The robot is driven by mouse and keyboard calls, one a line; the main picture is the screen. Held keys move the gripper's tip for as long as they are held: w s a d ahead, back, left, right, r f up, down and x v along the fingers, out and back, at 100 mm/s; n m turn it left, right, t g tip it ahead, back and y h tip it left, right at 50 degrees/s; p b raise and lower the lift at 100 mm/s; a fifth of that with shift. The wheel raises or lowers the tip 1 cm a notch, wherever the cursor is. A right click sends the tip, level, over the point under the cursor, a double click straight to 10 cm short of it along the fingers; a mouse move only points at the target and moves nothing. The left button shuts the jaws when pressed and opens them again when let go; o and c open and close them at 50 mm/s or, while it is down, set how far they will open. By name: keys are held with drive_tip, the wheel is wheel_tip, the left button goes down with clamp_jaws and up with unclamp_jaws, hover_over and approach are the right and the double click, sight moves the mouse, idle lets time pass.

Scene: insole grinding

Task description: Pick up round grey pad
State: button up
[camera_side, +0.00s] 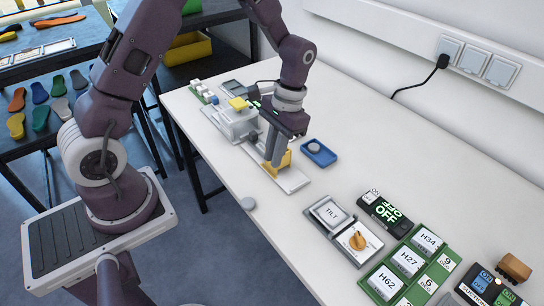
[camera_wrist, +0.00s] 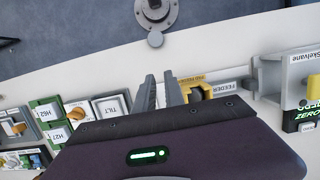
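A round grey pad (camera_side: 248,203) lies flat on the white table near its front edge in the side view. In the wrist view a small grey disc (camera_wrist: 155,39) shows at the table edge, beyond my fingertips. Another round grey piece (camera_side: 314,147) sits in a small blue tray (camera_side: 326,158). My gripper (camera_side: 273,160) points down over the feeder plate, behind and right of the pad at the edge. Its two fingers (camera_wrist: 161,80) stand a little apart with nothing seen between them. The fingers partly hide the yellow feeder part in the side view.
The yellow feeder part (camera_side: 284,160) stands close to my fingers; it also shows in the wrist view (camera_wrist: 203,91). A grey-white machine (camera_side: 238,122) is behind. A TILT panel (camera_side: 328,214) and green rack (camera_side: 407,263) stand to the right. The table around the edge pad is clear.

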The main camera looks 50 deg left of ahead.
drive_tip(key=o, duration=0.9)
drive_tip(key=shift+c, duration=0.2)
drive_tip(key=m+t, duration=0.3)
drive_tip(key=m, duration=1.8)
hover_over(248, 202)
wheel_tip(248, 202, down, 5)
drive_tip(key=shift+r, duration=0.1)
drive_tip(key=f, duration=0.5)
drive_tip(key=shift+s+f, duration=0.15)
drive_tip(key=shift+s, duration=0.05)
drive_tip(key=shift+w+f+n, duration=0.15)
drive_tip(key=shift+f+n, duration=0.15)
drive_tip(key=shift+f, duration=0.05)
